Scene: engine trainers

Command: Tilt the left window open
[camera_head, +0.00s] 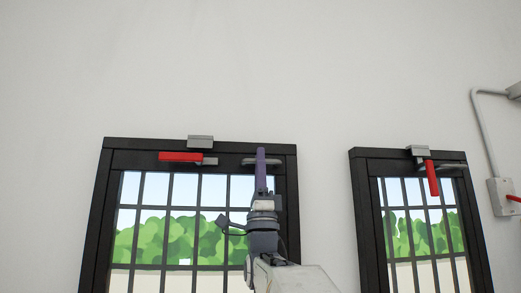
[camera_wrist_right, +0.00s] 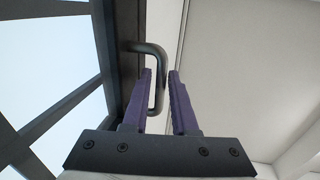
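The left window (camera_head: 110,200) has a black frame and a barred pane, and it looks closed in its frame. Its red handle (camera_head: 181,157) lies horizontal on the top rail. A grey pull bar (camera_head: 280,161) sits at the right of that rail, partly hidden by my right gripper (camera_head: 261,152). In the right wrist view the bent bar (camera_wrist_right: 150,47) reaches between the two purple fingers of my right gripper (camera_wrist_right: 160,73). The fingers are apart, with a gap on the right side of the bar. My left gripper is not in view.
A grey catch (camera_head: 200,142) sits above the red handle. A second window (camera_head: 365,200) to the right has a red handle (camera_head: 432,178) hanging down. A grey box with a pipe (camera_head: 500,197) is on the far right wall. The wall above is bare.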

